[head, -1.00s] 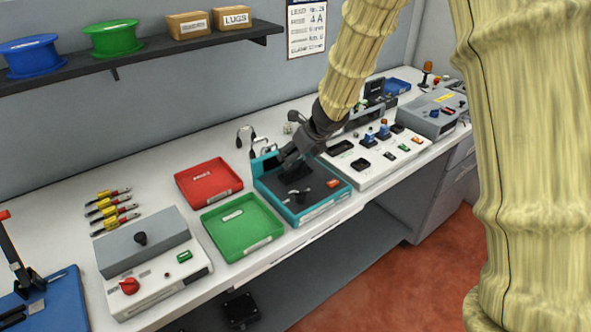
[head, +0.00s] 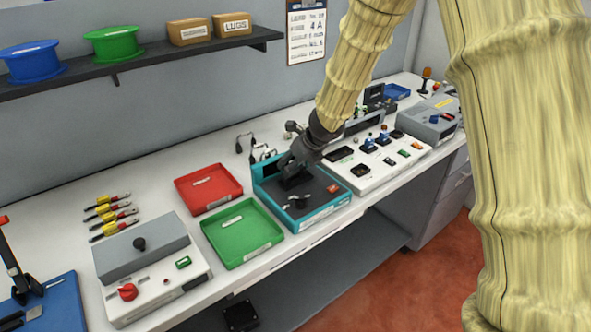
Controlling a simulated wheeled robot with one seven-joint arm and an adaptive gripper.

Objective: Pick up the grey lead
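Thin dark grey leads with looped ends (head: 245,143) stand at the back of the bench, behind the teal-edged fixture (head: 326,213). Which of them is the grey lead I cannot tell. A small dark part with a light spot (head: 299,200) lies on the fixture's dark top, towards the front. My gripper (head: 287,170) is dark and sits low over the back part of the fixture, behind that part and right of the leads. Its fingers blend into the dark surface, so their opening and any hold are unclear.
A red tray (head: 236,195) and a green tray (head: 277,238) lie left of the fixture. A white panel with switches (head: 380,172) stands close on its right. A grey-topped device (head: 205,285) and several yellow-handled tools (head: 110,213) are further left. A shelf (head: 150,61) hangs above.

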